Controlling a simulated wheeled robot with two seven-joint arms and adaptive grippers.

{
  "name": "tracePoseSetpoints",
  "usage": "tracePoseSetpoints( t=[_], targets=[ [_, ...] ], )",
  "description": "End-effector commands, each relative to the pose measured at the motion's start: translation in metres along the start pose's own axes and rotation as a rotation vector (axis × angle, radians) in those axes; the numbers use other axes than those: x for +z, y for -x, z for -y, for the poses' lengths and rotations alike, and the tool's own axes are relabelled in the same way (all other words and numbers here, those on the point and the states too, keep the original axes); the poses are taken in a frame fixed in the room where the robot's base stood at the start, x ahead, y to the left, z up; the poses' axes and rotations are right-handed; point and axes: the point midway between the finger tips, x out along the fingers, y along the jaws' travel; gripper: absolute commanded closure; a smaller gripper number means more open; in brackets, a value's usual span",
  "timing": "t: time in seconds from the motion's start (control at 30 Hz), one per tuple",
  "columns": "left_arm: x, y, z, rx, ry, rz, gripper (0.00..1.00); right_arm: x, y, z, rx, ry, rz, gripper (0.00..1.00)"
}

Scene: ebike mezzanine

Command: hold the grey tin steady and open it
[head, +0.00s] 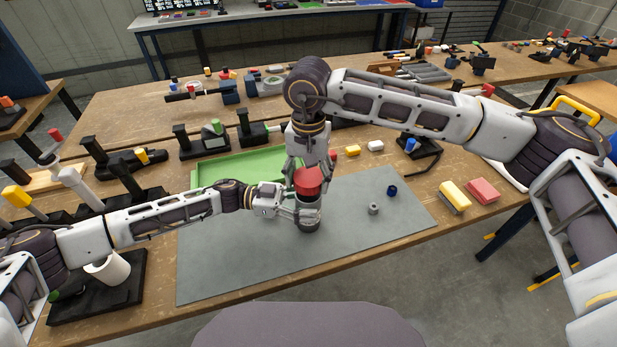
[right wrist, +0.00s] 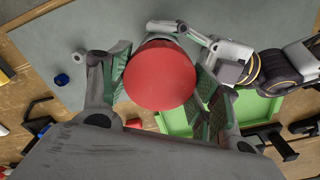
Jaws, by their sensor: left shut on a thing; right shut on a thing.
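The grey tin (head: 308,221) stands upright on the grey mat (head: 235,262), with a red lid (head: 308,181) on top. My left gripper (head: 300,212) comes in from the left and is shut around the tin's body. My right gripper (head: 308,172) points down from above and is shut on the red lid. In the right wrist view the round red lid (right wrist: 161,76) sits between the green-padded fingers of my right gripper (right wrist: 165,85). The fingers hide part of the lid's rim. The lid appears to sit on the tin; I cannot tell whether it is loose.
A green tray (head: 240,167) lies behind the tin. A small grey nut (head: 374,209) and a blue piece (head: 392,190) lie on the mat to the right. A yellow block (head: 454,197) and a pink block (head: 482,190) are further right. The front of the mat is clear.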

Motion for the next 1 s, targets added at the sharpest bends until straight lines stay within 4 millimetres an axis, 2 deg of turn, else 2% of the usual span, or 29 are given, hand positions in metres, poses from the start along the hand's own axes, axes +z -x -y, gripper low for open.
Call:
tracePoseSetpoints(
  t=[0.33, 0.67, 0.7, 0.87, 1.0],
  targets=[
    [0.0, 0.0, 0.0, -0.001, 0.0, 0.0, 1.0, 0.0, 0.03, 0.0, -0.001, -0.001, -0.001, 0.66],
    [0.0, 0.0, 0.0, -0.001, 0.0, 0.0, 1.0, 0.0, 0.034, 0.0, 0.0, 0.0, 0.0, 0.66],
    [0.0, 0.0, 0.0, -0.001, 0.0, 0.0, 0.41, 0.0, 0.034, 0.0, 0.0, 0.0, 0.0, 0.66],
    [0.0, 0.0, 0.0, 0.0, 0.0, 0.0, 0.21, 0.0, 0.034, 0.0, 0.0, 0.0, 0.0, 0.66],
    [0.0, 0.0, 0.0, 0.0, 0.0, 0.0, 0.2, 0.0, 0.034, 0.0, 0.0, 0.0, 0.0, 0.66]
  ],
)
